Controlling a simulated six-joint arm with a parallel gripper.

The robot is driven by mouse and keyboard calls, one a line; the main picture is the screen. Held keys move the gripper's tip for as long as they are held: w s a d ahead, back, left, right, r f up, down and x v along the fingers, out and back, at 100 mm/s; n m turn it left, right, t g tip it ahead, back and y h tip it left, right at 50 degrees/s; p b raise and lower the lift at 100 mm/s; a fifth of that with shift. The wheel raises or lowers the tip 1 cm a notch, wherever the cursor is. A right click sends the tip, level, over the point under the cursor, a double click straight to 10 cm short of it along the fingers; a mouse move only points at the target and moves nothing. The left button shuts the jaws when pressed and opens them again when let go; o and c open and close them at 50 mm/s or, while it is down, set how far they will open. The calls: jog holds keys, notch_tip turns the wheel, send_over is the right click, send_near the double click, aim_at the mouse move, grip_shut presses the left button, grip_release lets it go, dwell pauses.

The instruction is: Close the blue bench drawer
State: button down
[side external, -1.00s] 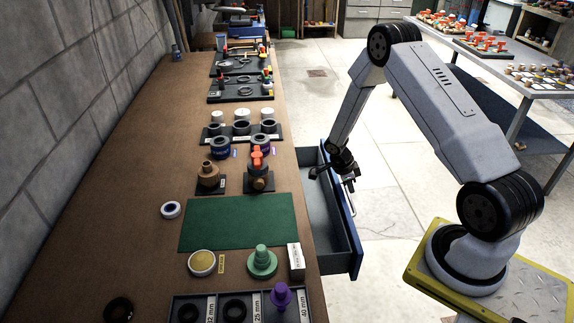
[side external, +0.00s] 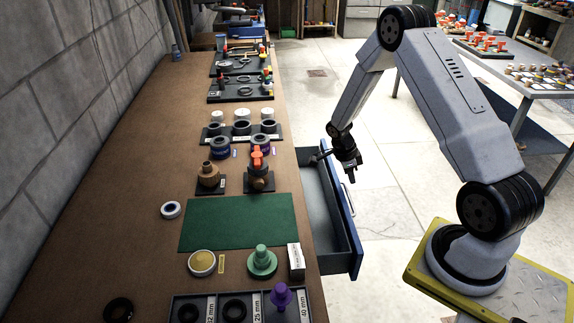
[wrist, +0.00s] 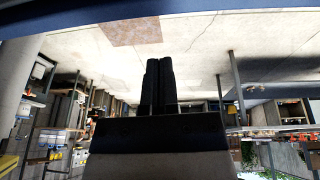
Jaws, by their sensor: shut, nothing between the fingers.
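The blue bench drawer (side external: 356,258) stands pulled out from the right side of the wooden bench in the side view. Its grey inside (side external: 317,210) shows and looks empty. My gripper (side external: 351,179) points down near the upper edge of the drawer front, close to the handle. I cannot tell whether it touches the drawer. In the wrist view, the two dark fingers (wrist: 159,86) are together with nothing between them.
The bench top (side external: 130,200) carries a green mat (side external: 238,222), pipe fittings and tool boards, all left of the drawer. Open floor (side external: 400,215) lies right of the drawer. A table (side external: 480,50) with parts stands at the back right.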

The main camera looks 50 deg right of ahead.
jog(key=s+d+r+t+y, duration=0.1)
jog(key=s+d+t+y, duration=0.3)
jog(key=d, duration=0.4)
jog(key=shift+s+d+t, duration=0.3)
jog(key=shift+s+t, duration=0.4)
jog(key=shift+s, duration=0.65)
jog(key=w+a+f, duration=0.2)
jog(key=f, duration=0.3)
jog(key=w+a+f, duration=0.2)
jog(key=w+f, duration=0.1)
jog(key=f, duration=0.2)
jog(key=shift+a, duration=0.4)
jog(key=shift+f, duration=0.1)
